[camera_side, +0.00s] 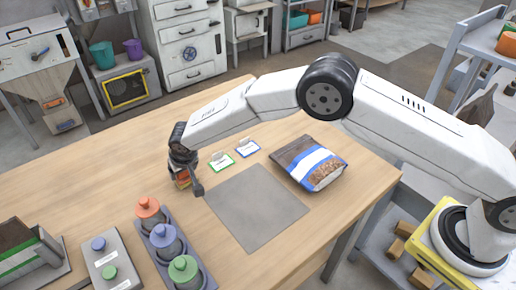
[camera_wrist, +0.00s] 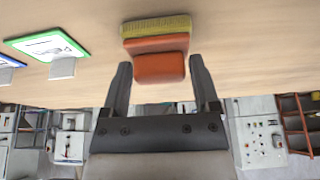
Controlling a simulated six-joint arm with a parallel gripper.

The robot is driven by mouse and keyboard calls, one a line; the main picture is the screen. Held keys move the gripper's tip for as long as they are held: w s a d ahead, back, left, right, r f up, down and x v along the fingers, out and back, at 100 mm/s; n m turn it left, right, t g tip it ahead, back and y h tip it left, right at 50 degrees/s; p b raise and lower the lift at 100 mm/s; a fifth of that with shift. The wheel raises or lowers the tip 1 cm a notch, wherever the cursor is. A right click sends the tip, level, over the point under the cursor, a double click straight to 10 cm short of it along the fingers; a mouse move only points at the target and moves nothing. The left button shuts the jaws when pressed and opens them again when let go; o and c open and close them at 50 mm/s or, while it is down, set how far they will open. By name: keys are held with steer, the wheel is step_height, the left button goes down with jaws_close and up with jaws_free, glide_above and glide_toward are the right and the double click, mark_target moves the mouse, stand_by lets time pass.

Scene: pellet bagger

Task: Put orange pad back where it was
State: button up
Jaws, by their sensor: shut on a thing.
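My gripper (camera_side: 186,178) is low over the left part of the wooden table, left of the grey mat. In the wrist view its two fingers (camera_wrist: 160,66) stand on either side of the orange pad (camera_wrist: 160,67) and are shut on it. The pad is a blocky orange piece with a yellow, bristle-like strip along its far edge. In the side view only a small orange and yellow part of the pad (camera_side: 182,179) shows below the jaws; the rest is hidden. I cannot tell whether it touches the table.
A green-edged card (camera_side: 221,162) and a blue-edged card (camera_side: 248,148) stand to the right. The grey mat (camera_side: 255,207) is bare. A pellet bag (camera_side: 308,163) lies beyond it.

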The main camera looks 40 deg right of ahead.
steer(key=shift+f, duration=0.1)
steer(key=o, duration=1)
steer(key=shift+o, duration=0.2)
steer(key=shift+r, duration=0.2)
steer(key=v, duration=1.2)
steer(key=s+d+r+g, duration=0.1)
steer(key=s+d+r, duration=0.1)
steer(key=s+d, duration=0.75)
steer(key=s+d+r+g, duration=0.1)
steer(key=s+d, duration=0.5)
steer(key=d, duration=0.7)
steer(key=s+d, duration=0.5)
steer(key=s, duration=0.5)
steer(key=shift+d+f, duration=0.2)
steer(key=shift+f, duration=0.25)
